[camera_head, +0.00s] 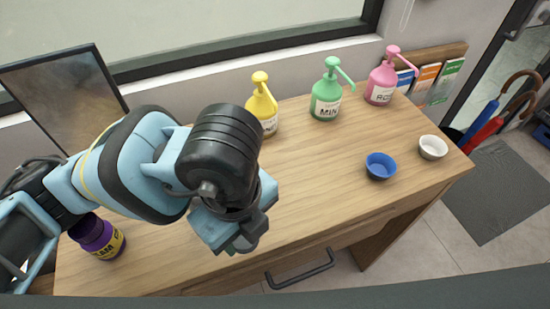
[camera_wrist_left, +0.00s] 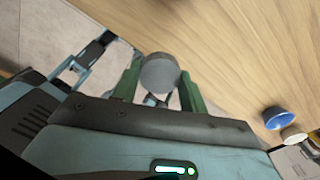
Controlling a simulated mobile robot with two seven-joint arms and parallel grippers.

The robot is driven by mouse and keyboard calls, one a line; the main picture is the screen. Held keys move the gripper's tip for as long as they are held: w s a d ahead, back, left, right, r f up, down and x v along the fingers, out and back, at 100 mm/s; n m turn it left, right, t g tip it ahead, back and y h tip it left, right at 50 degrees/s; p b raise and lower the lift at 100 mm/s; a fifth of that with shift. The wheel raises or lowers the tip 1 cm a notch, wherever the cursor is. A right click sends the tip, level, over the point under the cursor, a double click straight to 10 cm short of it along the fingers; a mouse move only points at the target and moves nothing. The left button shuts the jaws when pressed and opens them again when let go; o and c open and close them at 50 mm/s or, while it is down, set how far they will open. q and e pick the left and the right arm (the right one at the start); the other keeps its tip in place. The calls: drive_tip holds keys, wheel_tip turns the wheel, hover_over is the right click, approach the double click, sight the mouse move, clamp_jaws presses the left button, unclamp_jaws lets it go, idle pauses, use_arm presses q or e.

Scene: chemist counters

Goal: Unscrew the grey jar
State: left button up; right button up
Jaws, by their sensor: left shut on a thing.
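My left gripper (camera_head: 240,242) comes down over the front part of the wooden counter. In the left wrist view its green fingers (camera_wrist_left: 158,86) are shut on the round grey top of the grey jar (camera_wrist_left: 160,71), one finger on each side. The body of the jar is mostly hidden below this top. In the head view the jar is hidden behind my left wrist and gripper.
A purple jar (camera_head: 100,238) stands at the counter's left. Yellow (camera_head: 263,105), green (camera_head: 326,95) and pink (camera_head: 382,82) pump bottles stand at the back. A blue bowl (camera_head: 380,167) and a white bowl (camera_head: 432,148) stand right. The middle of the counter (camera_head: 320,165) is clear.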

use_arm(q)
drive_tip(key=w+d, duration=0.1)
drive_tip(key=w, duration=0.4)
drive_tip(key=w+d+f, duration=0.1)
drive_tip(key=w, duration=0.4)
drive_tip(key=w+b, duration=0.1)
drive_tip(key=w, duration=0.4)
drive_tip(key=shift+d+f, duration=0.2)
drive_tip(key=shift+d, duration=0.2)
drive_tip(key=shift+w, duration=0.35)
drive_tip(key=shift+f, duration=1.8)
drive_tip(key=shift+f, duration=0.1)
drive_tip(key=o, duration=1.1)
